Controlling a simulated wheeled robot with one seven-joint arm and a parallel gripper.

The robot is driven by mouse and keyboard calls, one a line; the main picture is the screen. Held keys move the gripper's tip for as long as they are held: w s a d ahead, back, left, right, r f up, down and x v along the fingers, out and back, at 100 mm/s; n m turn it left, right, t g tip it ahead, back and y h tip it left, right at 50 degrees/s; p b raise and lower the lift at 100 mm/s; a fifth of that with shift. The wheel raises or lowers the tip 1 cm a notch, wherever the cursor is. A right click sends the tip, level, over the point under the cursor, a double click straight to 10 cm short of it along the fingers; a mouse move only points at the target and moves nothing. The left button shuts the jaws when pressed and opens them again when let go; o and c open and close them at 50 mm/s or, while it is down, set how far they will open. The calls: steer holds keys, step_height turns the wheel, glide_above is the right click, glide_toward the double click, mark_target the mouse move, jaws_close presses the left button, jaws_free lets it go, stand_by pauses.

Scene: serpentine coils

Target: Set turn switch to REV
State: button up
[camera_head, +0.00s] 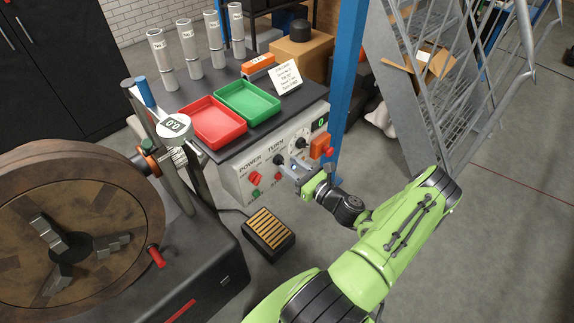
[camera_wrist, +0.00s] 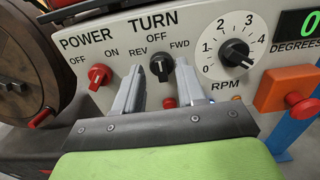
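The turn switch is a black knob (camera_wrist: 160,66) under the word TURN on the grey control panel (camera_wrist: 205,30). REV is printed to its left, OFF above it and FWD to its right. Its pointer looks roughly upright, toward OFF, though the mark is small. My gripper (camera_wrist: 160,88) is open. In the wrist view one finger shows on each side of the knob's lower part, with a gap between them. I cannot tell whether they touch it. In the head view my gripper (camera_head: 294,169) is at the panel front, close to the knob (camera_head: 279,160).
A red power knob (camera_wrist: 99,76) is left of the turn switch, and a black RPM dial (camera_wrist: 236,53) is right. An orange box with a red button (camera_wrist: 290,92) is farther right. A foot pedal (camera_head: 268,233) lies on the floor below.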

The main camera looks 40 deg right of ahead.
mark_target(280, 161)
steer(key=shift+w, duration=1.1)
jaws_close()
steer(key=n, duration=0.3)
steer(key=shift+a+n, duration=0.25)
steer(key=shift+n, duration=0.05)
steer(key=shift+a+f+n, duration=0.1)
steer(key=shift+n, duration=0.95)
steer(key=shift+a+f+n, duration=0.1)
steer(key=shift+n, duration=0.95)
